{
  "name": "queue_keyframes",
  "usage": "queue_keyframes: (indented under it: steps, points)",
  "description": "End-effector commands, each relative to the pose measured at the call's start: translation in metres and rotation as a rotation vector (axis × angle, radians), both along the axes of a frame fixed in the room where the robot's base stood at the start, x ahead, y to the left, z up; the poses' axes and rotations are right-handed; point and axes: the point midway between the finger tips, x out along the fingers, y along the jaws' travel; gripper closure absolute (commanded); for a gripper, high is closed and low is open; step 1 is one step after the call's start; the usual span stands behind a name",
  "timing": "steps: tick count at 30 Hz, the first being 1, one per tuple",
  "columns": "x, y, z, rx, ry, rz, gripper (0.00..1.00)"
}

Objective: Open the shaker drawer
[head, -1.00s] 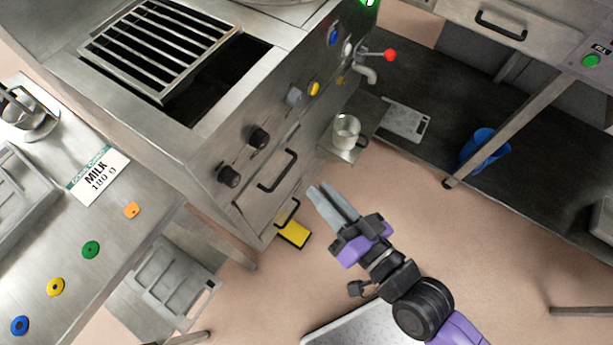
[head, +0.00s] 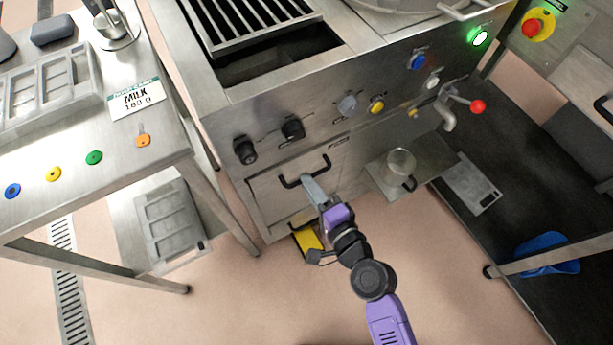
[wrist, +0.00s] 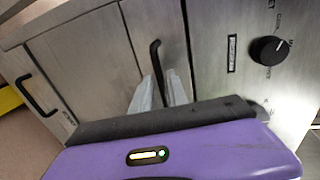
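The steel machine (head: 215,105) has a drawer front (head: 268,195) below its knobs, with a black bar handle (head: 290,184). I take this for the shaker drawer; the small label near it is too small to read. The front looks flush with the machine. My gripper (head: 309,184) is at this handle in the head view. In the wrist view my gripper (wrist: 161,92) has its two pale fingers apart, with the lower end of the handle (wrist: 155,60) at or between their tips. I cannot tell whether they touch it.
A second, lower handle (wrist: 38,95) shows in the wrist view. A yellow object (head: 308,241) is at the machine's foot. A metal jug (head: 400,163) stands on a small shelf to the right. A steel table (head: 185,150) is at the left.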

Motion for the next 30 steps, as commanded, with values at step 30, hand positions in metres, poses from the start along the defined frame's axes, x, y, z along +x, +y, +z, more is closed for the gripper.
queue_keyframes:
  steps: [30]
  points:
    - [0.021, 0.014, -0.006, -0.003, -0.002, 0.0, 1.0]
